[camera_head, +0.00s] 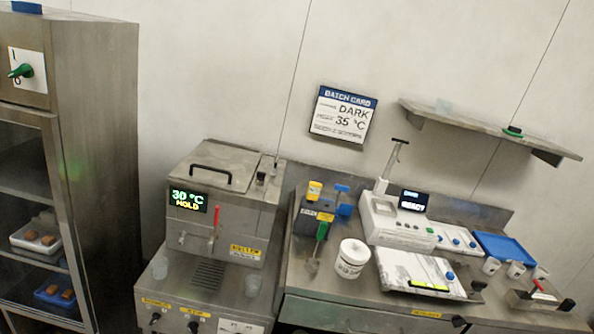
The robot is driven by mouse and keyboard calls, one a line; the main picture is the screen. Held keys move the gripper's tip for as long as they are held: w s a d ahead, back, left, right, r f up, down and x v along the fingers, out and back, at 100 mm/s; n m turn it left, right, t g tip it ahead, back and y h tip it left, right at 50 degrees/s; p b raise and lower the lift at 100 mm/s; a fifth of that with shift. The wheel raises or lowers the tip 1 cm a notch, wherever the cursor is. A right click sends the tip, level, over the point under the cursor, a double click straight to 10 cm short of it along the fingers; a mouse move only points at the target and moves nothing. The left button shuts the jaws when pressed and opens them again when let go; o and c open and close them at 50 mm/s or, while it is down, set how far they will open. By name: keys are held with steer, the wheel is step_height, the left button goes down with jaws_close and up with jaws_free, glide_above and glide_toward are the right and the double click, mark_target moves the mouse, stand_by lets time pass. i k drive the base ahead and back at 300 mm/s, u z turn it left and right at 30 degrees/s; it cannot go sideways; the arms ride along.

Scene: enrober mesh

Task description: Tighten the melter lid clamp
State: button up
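The melter (235,222) is a steel box left of centre. Its display (188,199) reads 30 °C HOLD. Its lid (232,162) lies on top, looks closed and has a black bar handle (211,172). A small dark fitting (261,178) stands at the lid's right edge; it looks like the lid clamp, but it is too small to tell how tight it is. A red lever (216,216) is on the melter's front. My gripper is not in view.
A steel cabinet (105,140) with a green knob (20,71) stands at left. The right counter holds a white tub (351,258), a scale (396,224) and tools. A wall shelf (480,127) juts out above.

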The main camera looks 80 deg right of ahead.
mark_target(275, 168)
steer(key=z, duration=2.15)
steer(key=k, duration=1.2)
steer(key=u, duration=0.7)
steer(key=i, duration=2.3)
steer(key=z, duration=0.65)
steer(key=i, duration=0.9)
steer(key=z, duration=0.6)
steer(key=k, duration=0.25)
steer(key=u, duration=0.05)
